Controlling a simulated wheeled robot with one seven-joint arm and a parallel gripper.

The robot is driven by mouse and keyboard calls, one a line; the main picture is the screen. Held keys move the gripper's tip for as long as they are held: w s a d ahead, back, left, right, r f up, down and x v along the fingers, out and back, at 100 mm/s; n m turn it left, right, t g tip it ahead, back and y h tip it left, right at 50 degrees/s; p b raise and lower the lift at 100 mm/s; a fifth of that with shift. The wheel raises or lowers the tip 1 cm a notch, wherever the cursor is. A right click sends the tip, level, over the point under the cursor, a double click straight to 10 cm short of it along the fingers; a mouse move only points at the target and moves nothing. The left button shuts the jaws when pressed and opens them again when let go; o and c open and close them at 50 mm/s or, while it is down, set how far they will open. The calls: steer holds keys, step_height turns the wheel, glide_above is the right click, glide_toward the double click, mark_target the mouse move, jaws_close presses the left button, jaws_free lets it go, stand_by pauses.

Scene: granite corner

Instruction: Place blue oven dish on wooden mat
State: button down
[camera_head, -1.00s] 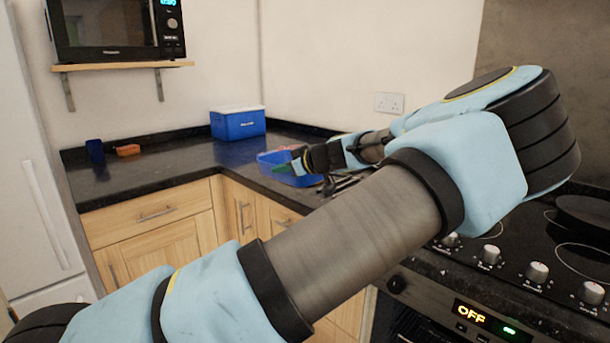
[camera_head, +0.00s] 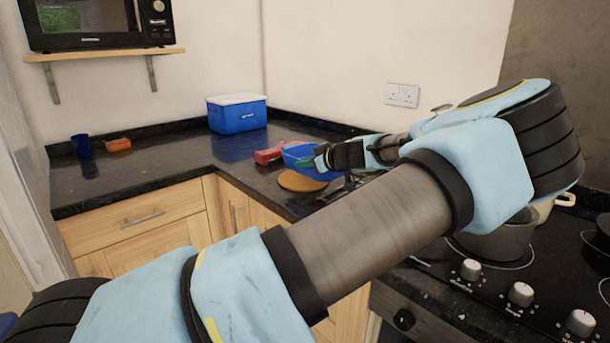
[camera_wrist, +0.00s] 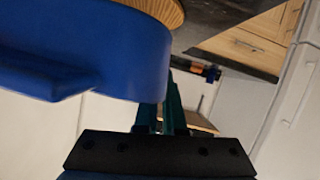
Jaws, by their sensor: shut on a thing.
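The blue oven dish (camera_head: 305,168) is held in my gripper (camera_head: 322,163), above the counter at the right of the corner. In the wrist view the dish (camera_wrist: 115,50) fills the upper left, with its rim by the green fingers of my gripper (camera_wrist: 165,115). The gripper is shut on its edge. The round wooden mat (camera_head: 298,183) lies on the dark counter, just below and slightly left of the dish. In the wrist view the mat (camera_wrist: 165,8) shows partly at the top, beyond the dish. The arm hides part of the dish's right side.
A red object (camera_head: 268,156) sits behind the mat, left of the dish. A blue cool box (camera_head: 237,113) stands in the back corner. A blue cup (camera_head: 82,146) and an orange item (camera_head: 118,145) stand at far left. A pot (camera_head: 500,237) is on the hob at right.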

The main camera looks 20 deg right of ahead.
steer(key=shift+f+p, duration=0.75)
steer(key=shift+f, duration=1.6)
steer(key=c, duration=1)
jaws_free()
steer(key=shift+f, duration=0.1)
steer(key=shift+s, duration=0.1)
